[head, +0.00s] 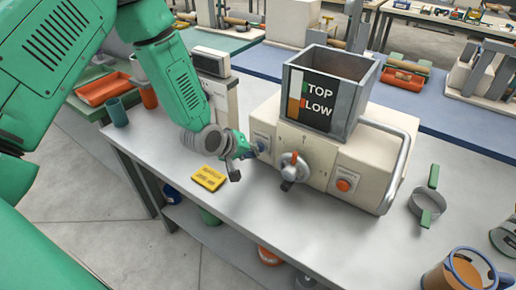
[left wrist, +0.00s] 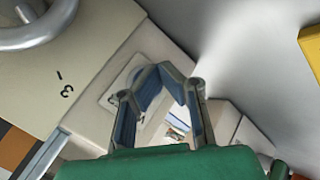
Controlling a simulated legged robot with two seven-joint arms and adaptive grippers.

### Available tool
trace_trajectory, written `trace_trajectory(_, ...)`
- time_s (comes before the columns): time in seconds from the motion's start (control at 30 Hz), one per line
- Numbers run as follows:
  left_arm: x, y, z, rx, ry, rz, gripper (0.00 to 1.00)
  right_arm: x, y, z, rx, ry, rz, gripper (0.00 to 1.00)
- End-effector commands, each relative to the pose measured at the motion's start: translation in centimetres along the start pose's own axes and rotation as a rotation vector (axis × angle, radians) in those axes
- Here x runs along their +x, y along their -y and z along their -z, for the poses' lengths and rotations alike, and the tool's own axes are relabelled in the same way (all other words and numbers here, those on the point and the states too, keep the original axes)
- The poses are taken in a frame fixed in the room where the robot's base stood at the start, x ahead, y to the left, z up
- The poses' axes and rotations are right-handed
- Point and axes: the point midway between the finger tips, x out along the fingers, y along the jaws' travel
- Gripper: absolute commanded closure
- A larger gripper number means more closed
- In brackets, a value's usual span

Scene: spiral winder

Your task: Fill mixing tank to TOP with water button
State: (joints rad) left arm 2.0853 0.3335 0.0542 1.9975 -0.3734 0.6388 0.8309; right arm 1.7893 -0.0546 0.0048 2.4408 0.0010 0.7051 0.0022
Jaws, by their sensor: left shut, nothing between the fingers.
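The beige machine (head: 375,160) carries a grey open-topped mixing tank (head: 345,88). Its black front panel (head: 318,100) reads TOP and LOW, beside a green, white and orange level strip. A pale button plate with a blue button (head: 261,143) is on the machine's left front. My left gripper (head: 250,151) is shut and empty, with its tips close to this plate. In the left wrist view my fingers (left wrist: 167,68) meet in front of a pale plate (left wrist: 122,88) and hide its middle. I cannot tell whether they touch the button. My right gripper is not in view.
A knob (head: 293,166) and a red-orange button (head: 344,184) are on the same front. A yellow sign (head: 209,178) lies on the grey table left of the machine. A strainer-like ring (head: 427,208) and an orange mug (head: 460,272) are at right.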

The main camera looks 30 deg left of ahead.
Motion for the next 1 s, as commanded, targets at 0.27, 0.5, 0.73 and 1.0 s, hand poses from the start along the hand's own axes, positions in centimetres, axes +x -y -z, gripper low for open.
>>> trace_trajectory(0.27, 0.25, -0.18, 0.16, 0.0, 0.0, 0.0, 1.0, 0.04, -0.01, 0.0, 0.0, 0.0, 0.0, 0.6)
trace_trajectory(0.5, 0.45, -0.3, 0.33, 0.0, 0.0, -0.001, 1.0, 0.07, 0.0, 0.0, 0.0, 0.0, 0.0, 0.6)
trace_trajectory(0.73, 0.61, -0.41, 0.48, 0.0, -0.001, -0.001, 1.0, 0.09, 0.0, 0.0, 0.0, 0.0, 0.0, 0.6)
trace_trajectory(1.0, 0.61, -0.43, 0.51, 0.0, -0.001, -0.001, 1.0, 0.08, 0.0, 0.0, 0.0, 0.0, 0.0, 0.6)
